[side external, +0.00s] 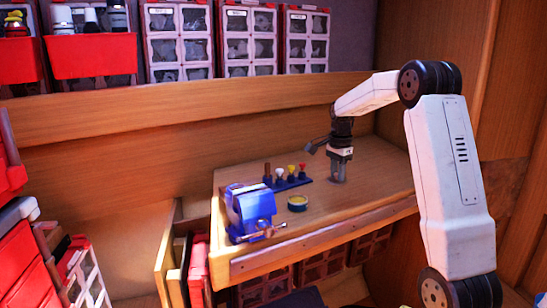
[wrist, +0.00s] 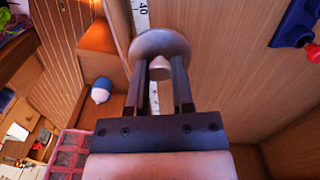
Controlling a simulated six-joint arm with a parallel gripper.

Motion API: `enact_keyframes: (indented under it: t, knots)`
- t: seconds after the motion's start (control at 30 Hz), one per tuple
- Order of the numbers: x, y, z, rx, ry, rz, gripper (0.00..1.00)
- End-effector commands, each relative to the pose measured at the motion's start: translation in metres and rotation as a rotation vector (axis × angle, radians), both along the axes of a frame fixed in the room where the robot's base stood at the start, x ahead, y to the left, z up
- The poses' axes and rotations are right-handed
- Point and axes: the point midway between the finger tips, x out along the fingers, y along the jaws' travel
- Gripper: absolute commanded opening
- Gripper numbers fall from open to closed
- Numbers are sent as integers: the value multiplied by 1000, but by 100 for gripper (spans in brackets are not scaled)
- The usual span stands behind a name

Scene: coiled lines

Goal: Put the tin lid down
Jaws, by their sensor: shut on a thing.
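The tin lid (wrist: 160,43) is a round, silver-grey disc with a small pale knob, seen in the wrist view at the ends of my fingers. My gripper (wrist: 160,72) is shut on the knob, one dark finger on each side. In the side view my gripper (side external: 338,168) points down over the right part of the bench, with the lid small and grey below it. I cannot tell whether the lid touches the wood.
A blue vise (side external: 250,210) is clamped at the bench's left front. A blue rack (side external: 292,184) of several coloured-handled tools stands behind the tin. The wooden bench (side external: 375,182) is clear around my gripper. A ruler strip (wrist: 141,15) shows beside the lid.

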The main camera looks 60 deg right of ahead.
Motion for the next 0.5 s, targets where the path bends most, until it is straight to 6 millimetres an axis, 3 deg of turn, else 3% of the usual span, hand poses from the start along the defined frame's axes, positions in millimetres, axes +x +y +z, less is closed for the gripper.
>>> enact_keyframes:
  t: [0.5]
  knots:
    - [37,-27,-52,1,1,-1,0]
